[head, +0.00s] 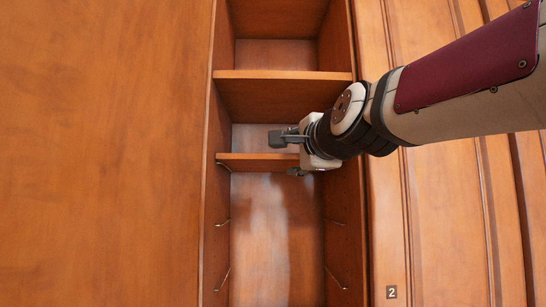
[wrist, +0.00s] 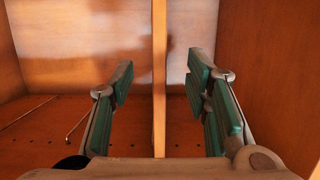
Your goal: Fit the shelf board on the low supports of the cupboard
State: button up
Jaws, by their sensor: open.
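The shelf board (head: 257,160) is a thin orange-brown wooden board lying level inside the narrow cupboard (head: 211,190). A wire support (head: 223,166) shows at its left end; its right end is hidden by my gripper. My gripper (head: 286,155) is open at the board's front, one finger above and one below. In the wrist view the board (wrist: 160,80) stands edge-on between the two fingers, with a gap on each side. Lower down, bent wire low supports (head: 335,279) are on the right wall, with more on the left wall (head: 222,278).
A thicker fixed shelf (head: 285,76) spans the cupboard above my gripper. The cupboard's right wall (head: 345,215) is close beside my gripper. The space below the board is empty. A panel marked 2 (head: 391,292) stands at the right, and a broad wooden panel (head: 100,150) at the left.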

aim_at(291, 156)
jog(key=shift+p+x, duration=0.35)
jog(key=shift+x, duration=1.65)
jog(key=shift+p+x, duration=1.7)
jog(key=shift+x, duration=1.2)
jog(key=shift+c, duration=0.3)
grip_shut()
